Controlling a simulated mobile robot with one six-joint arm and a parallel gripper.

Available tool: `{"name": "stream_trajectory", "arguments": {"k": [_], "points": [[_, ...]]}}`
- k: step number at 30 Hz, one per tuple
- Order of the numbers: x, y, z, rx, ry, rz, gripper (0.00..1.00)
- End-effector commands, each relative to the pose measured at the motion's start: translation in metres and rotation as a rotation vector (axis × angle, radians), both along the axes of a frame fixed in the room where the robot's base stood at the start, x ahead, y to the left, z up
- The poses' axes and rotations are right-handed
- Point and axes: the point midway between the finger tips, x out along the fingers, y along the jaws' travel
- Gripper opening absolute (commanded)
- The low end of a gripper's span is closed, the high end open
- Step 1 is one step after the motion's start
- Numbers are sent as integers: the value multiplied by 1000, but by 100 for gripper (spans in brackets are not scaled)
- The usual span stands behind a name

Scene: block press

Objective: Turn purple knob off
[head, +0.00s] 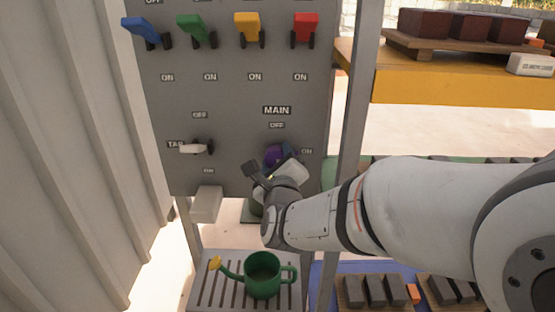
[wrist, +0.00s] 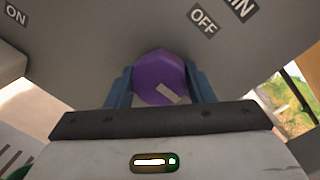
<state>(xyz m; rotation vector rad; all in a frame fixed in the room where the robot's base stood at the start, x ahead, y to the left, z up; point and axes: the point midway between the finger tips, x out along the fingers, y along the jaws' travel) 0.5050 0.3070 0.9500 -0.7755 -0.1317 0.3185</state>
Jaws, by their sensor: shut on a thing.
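The purple knob (wrist: 158,76) sits on the grey panel (head: 225,100) under the MAIN label, with OFF above it and ON to its right. In the head view the knob (head: 275,155) is mostly hidden behind my gripper. My gripper (wrist: 160,84) is shut on the knob, one blue-grey finger on each side of it. In the wrist view a pale mark on the knob runs slantwise toward the lower right. My arm reaches in from the right in the head view.
Blue (head: 146,32), green (head: 196,30), yellow (head: 248,29) and red (head: 305,29) levers line the panel's top. A white tap handle (head: 196,148) is left of the knob. A green watering can (head: 263,276) stands on a slatted shelf below. A metal post (head: 352,120) stands right of the panel.

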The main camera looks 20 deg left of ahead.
Motion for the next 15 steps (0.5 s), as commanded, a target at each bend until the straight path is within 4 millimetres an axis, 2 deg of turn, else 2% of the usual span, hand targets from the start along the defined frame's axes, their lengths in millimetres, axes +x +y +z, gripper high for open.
{"name": "stream_trajectory", "arguments": {"k": [8,15], "points": [[0,-1,-1,-28,-8,-1,26],[0,-1,-1,-147,-36,-1,26]]}}
